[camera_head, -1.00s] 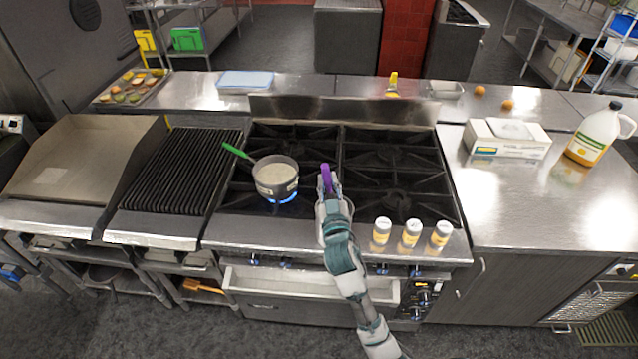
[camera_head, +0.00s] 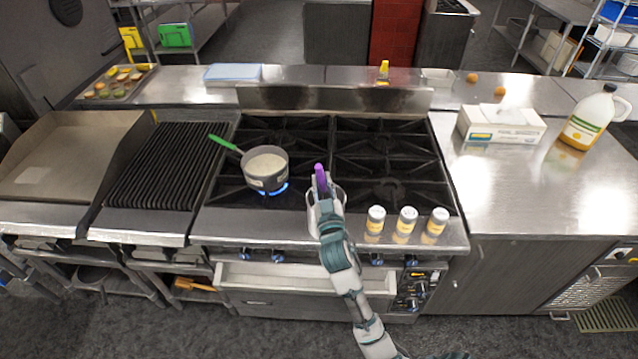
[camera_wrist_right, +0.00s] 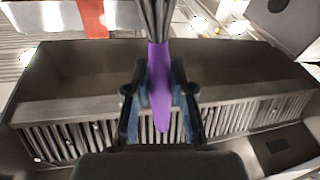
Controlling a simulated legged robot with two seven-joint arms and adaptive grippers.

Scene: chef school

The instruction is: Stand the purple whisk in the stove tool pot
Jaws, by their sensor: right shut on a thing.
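The purple whisk (camera_head: 320,180) is in my right gripper (camera_head: 325,199), over the front middle of the stove (camera_head: 390,190). In the head view only its purple handle shows clearly. In the right wrist view the purple handle (camera_wrist_right: 160,85) lies between the two fingers of my right gripper (camera_wrist_right: 160,112), which is shut on it. The grey whisk wires (camera_wrist_right: 157,18) run out of the top of that view. I cannot make out a tool pot for certain; my gripper and arm cover part of the stove front. My left gripper is not in view.
A saucepan (camera_head: 266,180) with a green handle stands over a blue flame left of my gripper. Several things stand nearby: white-and-yellow shakers (camera_head: 406,222) on the stove's front edge right of my arm, a box (camera_head: 500,130) and a jug (camera_head: 592,122) on the right counter.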

